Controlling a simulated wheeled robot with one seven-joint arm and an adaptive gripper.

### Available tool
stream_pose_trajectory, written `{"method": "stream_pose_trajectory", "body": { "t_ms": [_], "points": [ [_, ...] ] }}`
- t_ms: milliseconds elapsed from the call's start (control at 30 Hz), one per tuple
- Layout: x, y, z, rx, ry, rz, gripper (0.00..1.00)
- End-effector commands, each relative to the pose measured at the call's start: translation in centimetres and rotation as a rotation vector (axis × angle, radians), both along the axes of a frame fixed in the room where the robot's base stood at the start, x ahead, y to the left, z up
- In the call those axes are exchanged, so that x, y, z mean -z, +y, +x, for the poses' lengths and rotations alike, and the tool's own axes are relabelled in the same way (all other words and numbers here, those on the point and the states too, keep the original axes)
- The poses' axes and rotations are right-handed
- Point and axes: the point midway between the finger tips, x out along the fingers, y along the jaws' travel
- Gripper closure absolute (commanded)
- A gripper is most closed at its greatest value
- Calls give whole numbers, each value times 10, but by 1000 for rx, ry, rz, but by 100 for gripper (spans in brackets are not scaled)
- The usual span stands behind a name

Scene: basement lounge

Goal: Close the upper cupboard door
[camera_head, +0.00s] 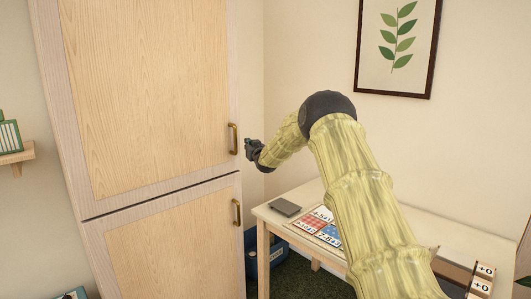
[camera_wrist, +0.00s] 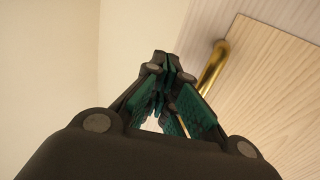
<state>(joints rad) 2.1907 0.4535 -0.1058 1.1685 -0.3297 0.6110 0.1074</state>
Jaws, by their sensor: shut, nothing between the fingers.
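The upper cupboard door (camera_head: 150,90) is a pale wood panel at the left of the head view, and it looks flush with the cupboard front. Its brass handle (camera_head: 233,139) is near its lower right edge. My gripper (camera_head: 250,148) is just right of that handle. In the wrist view my gripper (camera_wrist: 165,75) is shut and empty, with its dark green-padded fingers together. The brass handle (camera_wrist: 213,65) passes beside and partly behind the fingers there; I cannot tell whether they touch. The door's panel (camera_wrist: 270,90) fills the right of the wrist view.
The lower cupboard door (camera_head: 170,245) sits directly below and looks shut. A table (camera_head: 262,212) with cards and a dark flat item (camera_head: 285,207) stands to the right, with a blue bin (camera_head: 272,256) under it. A small wall shelf (camera_head: 17,157) is at the left.

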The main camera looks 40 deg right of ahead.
Motion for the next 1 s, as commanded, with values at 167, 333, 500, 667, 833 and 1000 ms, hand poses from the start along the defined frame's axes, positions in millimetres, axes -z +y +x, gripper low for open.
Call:
{"method": "stream_pose_trajectory", "body": {
  "t_ms": [167, 333, 500, 667, 833, 1000],
  "points": [
    [6, -13, -31, 9, 5, 4, 100],
    [6, -16, -54, 9, 7, 2, 100],
    [7, -17, -72, 8, 7, 3, 100],
    [8, -19, -82, 8, 8, 2, 100],
    [7, -17, -84, 6, 8, 2, 100],
    [13, -14, -85, 3, 16, 4, 100]
  ]
}}
